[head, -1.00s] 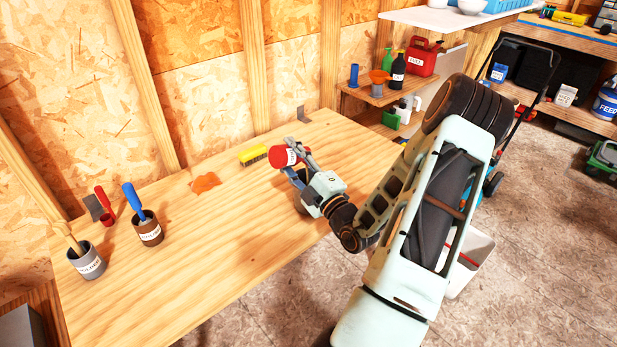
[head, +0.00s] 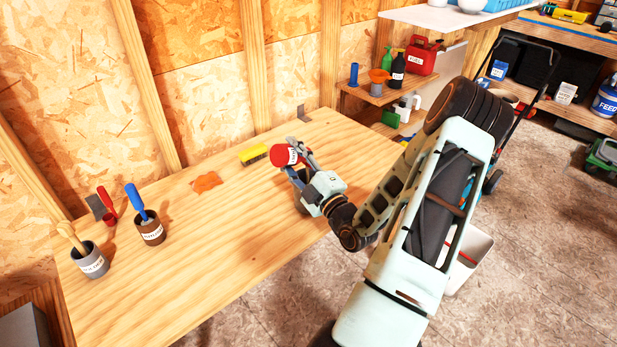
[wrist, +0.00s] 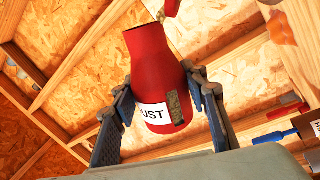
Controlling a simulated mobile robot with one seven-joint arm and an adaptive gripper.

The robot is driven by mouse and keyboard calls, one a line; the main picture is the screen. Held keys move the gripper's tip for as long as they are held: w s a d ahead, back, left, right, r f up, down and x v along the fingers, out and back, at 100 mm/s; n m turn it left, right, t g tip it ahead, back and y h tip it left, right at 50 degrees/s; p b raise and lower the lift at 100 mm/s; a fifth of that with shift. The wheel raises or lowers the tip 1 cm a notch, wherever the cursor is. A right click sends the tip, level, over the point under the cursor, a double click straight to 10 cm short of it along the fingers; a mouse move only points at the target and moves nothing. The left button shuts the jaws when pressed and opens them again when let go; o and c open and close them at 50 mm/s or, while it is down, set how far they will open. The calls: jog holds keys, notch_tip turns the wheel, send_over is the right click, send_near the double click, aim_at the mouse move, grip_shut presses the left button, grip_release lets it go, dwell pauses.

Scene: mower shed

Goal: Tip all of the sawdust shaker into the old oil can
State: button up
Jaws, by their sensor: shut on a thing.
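The red sawdust shaker (head: 283,155) is in my gripper (head: 294,163), above the right part of the workbench. In the wrist view the shaker (wrist: 155,62) has a narrow neck, a white label ending in "UST" and a small window with brownish fill. My gripper's fingers (wrist: 163,98) are shut on its wide end, one on each side. A brown can (head: 151,232) with a blue-handled tool and a grey can (head: 92,264) with a wooden-handled tool stand at the bench's left. Their labels are too small to read, so I cannot tell which is the old oil can.
The wooden workbench (head: 215,245) is mostly clear in the middle. An orange patch (head: 206,182) and a yellow brush (head: 254,154) lie near the wall. A red-handled tool (head: 107,204) is behind the cans. A shelf with bottles and a red fuel can (head: 422,57) stands beyond the right end.

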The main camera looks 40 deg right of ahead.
aim_at(294, 162)
jog(key=shift+r+p, duration=0.15)
jog(key=shift+p, duration=0.15)
jog(key=shift+d+f+m, duration=0.1)
jog(key=shift+f+m, duration=0.2)
jog(key=shift+m, duration=0.1)
jog(key=shift+d+f+m+h, duration=0.15)
jog(key=shift+f+m, duration=0.25)
jog(key=shift+f, duration=0.4)
jog(key=shift+d+f+m+h, duration=0.15)
jog(key=shift+f+m, duration=0.25)
jog(key=shift+f, duration=0.4)
jog(key=shift+d+r+m+p, duration=0.15)
jog(key=shift+d+m+p, duration=0.1)
jog(key=shift+m+p, duration=0.45)
